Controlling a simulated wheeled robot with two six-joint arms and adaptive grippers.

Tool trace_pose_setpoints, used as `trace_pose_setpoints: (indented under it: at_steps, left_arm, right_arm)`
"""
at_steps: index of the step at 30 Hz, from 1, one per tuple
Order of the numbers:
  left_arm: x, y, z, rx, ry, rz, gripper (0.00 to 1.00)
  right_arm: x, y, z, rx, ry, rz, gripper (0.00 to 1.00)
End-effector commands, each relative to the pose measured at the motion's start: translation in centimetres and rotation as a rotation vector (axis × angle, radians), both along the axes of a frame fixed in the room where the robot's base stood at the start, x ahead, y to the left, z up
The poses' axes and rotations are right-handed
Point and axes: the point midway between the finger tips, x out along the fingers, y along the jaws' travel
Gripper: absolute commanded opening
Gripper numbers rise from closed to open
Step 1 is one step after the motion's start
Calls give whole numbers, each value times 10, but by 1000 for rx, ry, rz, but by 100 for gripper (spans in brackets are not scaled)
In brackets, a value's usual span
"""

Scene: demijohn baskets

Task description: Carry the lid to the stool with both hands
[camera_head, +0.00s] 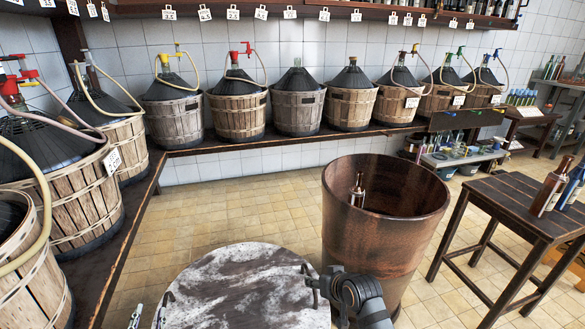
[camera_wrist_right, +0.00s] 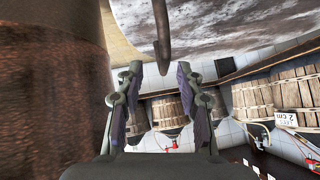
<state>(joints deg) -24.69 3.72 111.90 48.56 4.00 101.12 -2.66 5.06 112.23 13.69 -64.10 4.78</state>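The round lid (camera_head: 245,290), mottled white and brown, is at the bottom middle of the head view, left of an open wooden tub (camera_head: 390,255). It has a dark handle on each side. My right gripper (camera_head: 328,284) is at the lid's right handle (camera_head: 306,270). In the right wrist view its fingers (camera_wrist_right: 159,72) are apart, with the hooked handle (camera_wrist_right: 163,30) between and just beyond the tips. Grey parts of my left gripper (camera_head: 146,310) show beside the left handle (camera_head: 163,304); most is cut off. What supports the lid is hidden. The dark wooden stool (camera_head: 500,199) stands at right.
Two bottles (camera_head: 552,187) stand on the stool's right part. Another bottle (camera_head: 357,190) shows inside the tub, which stands between lid and stool. Basketed demijohns (camera_head: 297,110) line the bench at the left and back. Tiled floor (camera_head: 250,210) is clear behind the lid.

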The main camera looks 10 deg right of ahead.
Motion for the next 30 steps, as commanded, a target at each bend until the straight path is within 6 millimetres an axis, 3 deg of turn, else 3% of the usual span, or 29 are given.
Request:
trace_pose_setpoints:
  at_steps: [12,25,30]
  left_arm:
    - [0,0,23,0,0,0,38]
    - [0,0,25,0,0,0,38]
    - [0,0,35,0,0,0,38]
  right_arm:
    - [-11,-3,14,0,0,0,37]
    - [-14,-3,14,0,0,0,37]
    - [-17,-11,20,-3,1,0,37]
